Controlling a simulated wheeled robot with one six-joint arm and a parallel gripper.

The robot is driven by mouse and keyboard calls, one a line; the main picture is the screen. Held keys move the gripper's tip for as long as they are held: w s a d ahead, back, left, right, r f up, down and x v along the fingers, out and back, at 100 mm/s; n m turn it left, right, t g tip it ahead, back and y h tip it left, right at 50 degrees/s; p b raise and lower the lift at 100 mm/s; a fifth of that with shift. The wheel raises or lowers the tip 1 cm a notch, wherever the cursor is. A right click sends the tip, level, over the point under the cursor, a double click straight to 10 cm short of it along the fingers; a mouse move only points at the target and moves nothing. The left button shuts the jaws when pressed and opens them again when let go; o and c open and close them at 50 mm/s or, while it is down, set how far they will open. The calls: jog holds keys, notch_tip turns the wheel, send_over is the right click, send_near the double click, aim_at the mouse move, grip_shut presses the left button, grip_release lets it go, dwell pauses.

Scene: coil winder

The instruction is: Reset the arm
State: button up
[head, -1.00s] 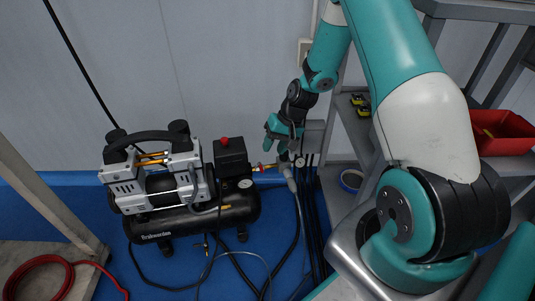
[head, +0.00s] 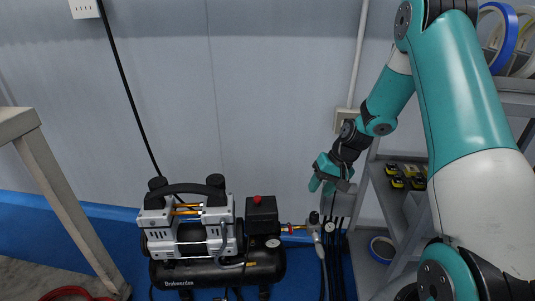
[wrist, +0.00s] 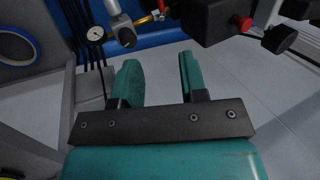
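My gripper (head: 322,176) is near the wall, above and to the right of the air compressor (head: 212,235). In the wrist view my gripper (wrist: 160,75) shows two teal fingers standing apart with nothing between them. The compressor's red-topped black box (wrist: 215,18) is at the top of that view. A valve with a gauge (head: 318,226) sits on the compressor's right side, below my gripper, and the fingers are apart from it.
A grey shelf (head: 407,215) with yellow-black items (head: 405,174) stands close on the right. Black hoses (head: 337,265) hang below the gripper. A table leg (head: 75,215) is at the left.

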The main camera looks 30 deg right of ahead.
jog(key=s+a+r+n+g, duration=0.1)
jog(key=s+a+r+n, duration=0.2)
jog(key=a+r, duration=0.55)
jog(key=s+a+r+n, duration=0.35)
jog(key=a+r, duration=0.35)
jog(key=a, duration=0.3)
jog(key=s+a+r+n, duration=0.3)
jog(key=s+a+r, duration=0.1)
jog(key=s, duration=0.5)
jog(key=s+a+r+n, duration=0.2)
jog(key=s+a+r, duration=0.2)
jog(key=s, duration=0.4)
notch_tip(320, 180, up, 34)
jog(key=p, duration=3.5)
jog(key=shift+w+g, duration=0.2)
jog(key=shift+g, duration=0.2)
jog(key=shift+a, duration=0.1)
